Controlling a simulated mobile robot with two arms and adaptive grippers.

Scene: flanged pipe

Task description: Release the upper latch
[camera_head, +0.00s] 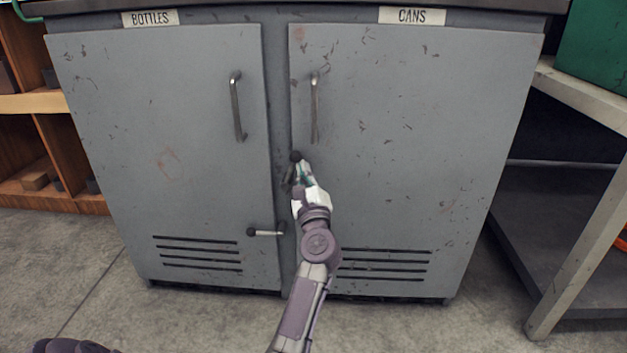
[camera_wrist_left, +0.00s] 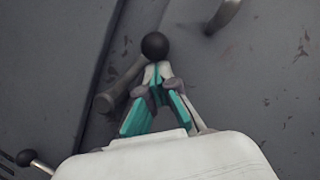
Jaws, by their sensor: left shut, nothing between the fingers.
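The upper latch has a black ball knob (camera_head: 296,156) and sits at the seam between the two grey cabinet doors. A dark cylindrical piece (camera_wrist_left: 121,92) lies to the left of the fingers. My left gripper (camera_head: 304,172) is at the latch, just below the knob; its teal-padded fingers (camera_wrist_left: 157,88) are shut with nothing held. They hide much of the lever, and I cannot tell whether they touch it. My right gripper is not in view.
A lower latch (camera_head: 266,232) with a pale lever points left onto the BOTTLES door (camera_head: 150,120). The CANS door (camera_head: 430,150) is on the right. Both doors look closed. Handles (camera_head: 237,106) and (camera_head: 315,108) project above the gripper. A metal table (camera_head: 580,220) stands at right.

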